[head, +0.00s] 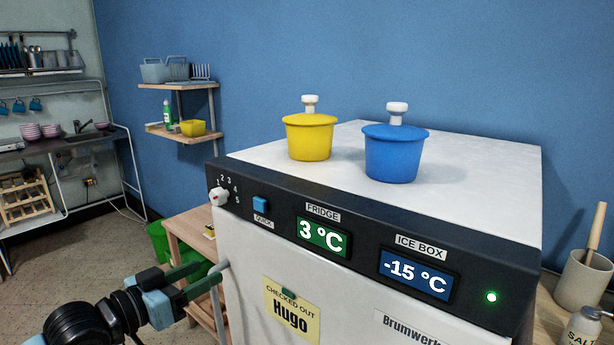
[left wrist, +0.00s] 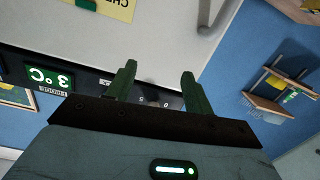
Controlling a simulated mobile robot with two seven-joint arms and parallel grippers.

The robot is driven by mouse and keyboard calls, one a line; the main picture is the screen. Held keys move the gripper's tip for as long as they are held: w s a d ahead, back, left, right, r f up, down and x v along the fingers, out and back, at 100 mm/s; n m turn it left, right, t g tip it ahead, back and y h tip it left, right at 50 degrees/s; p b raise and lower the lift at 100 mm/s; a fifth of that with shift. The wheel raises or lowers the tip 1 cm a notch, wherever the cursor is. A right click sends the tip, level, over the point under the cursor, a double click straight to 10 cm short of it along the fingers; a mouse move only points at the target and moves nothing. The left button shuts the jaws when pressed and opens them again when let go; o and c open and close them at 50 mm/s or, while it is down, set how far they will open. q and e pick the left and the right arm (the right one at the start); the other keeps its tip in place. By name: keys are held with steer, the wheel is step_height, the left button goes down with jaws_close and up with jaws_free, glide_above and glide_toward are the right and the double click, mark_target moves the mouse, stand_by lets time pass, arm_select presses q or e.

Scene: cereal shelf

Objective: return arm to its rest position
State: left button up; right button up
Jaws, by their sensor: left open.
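My left gripper (head: 210,270) comes in from the lower left, open, with its two green fingers apart beside the front left edge of the white fridge (head: 245,300). In the left wrist view my left gripper (left wrist: 158,70) shows nothing between its fingertips but the fridge's front. The fridge's grey door handle (head: 220,295) is close to the fingertips in the head view. In the left wrist view the handle (left wrist: 208,18) lies beyond them at the top. I cannot tell whether they touch. My right gripper is not in view.
A yellow pot (head: 310,138) and a blue pot (head: 392,155) stand on the fridge top. A wooden side table (head: 190,228) and a green bin (head: 158,238) are behind my left gripper. A utensil crock (head: 582,280) stands at the right. The floor at left is clear.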

arm_select(q)
steer(key=s+d+f+n+y+p, duration=0.1)
steer(key=s+f, duration=0.4)
steer(key=f, duration=0.3)
steer(key=s+d+f+n+g+y, duration=0.15)
steer(key=s+f, duration=0.25)
steer(key=f, duration=0.4)
steer(key=s+f+n+y+p, duration=0.1)
steer(key=s+f+y, duration=0.1)
steer(key=s+f, duration=0.45)
steer(key=s+a+f+g+y, duration=0.1)
steer(key=s+f+y, duration=0.1)
steer(key=s+f, duration=0.5)
steer(key=s+a+f+g+y, duration=0.1)
steer(key=s+f+g+y, duration=0.1)
steer(key=s+f, duration=0.6)
steer(key=s, duration=0.7)
steer(key=shift+s+f+n+p, duration=0.2)
steer(key=shift+s+n+p, duration=0.15)
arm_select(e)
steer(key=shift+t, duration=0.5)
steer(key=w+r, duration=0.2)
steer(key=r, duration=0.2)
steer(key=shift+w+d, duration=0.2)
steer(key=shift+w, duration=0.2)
arm_select(q)
steer(key=shift+a+g, duration=0.1)
steer(key=shift+g, duration=0.15)
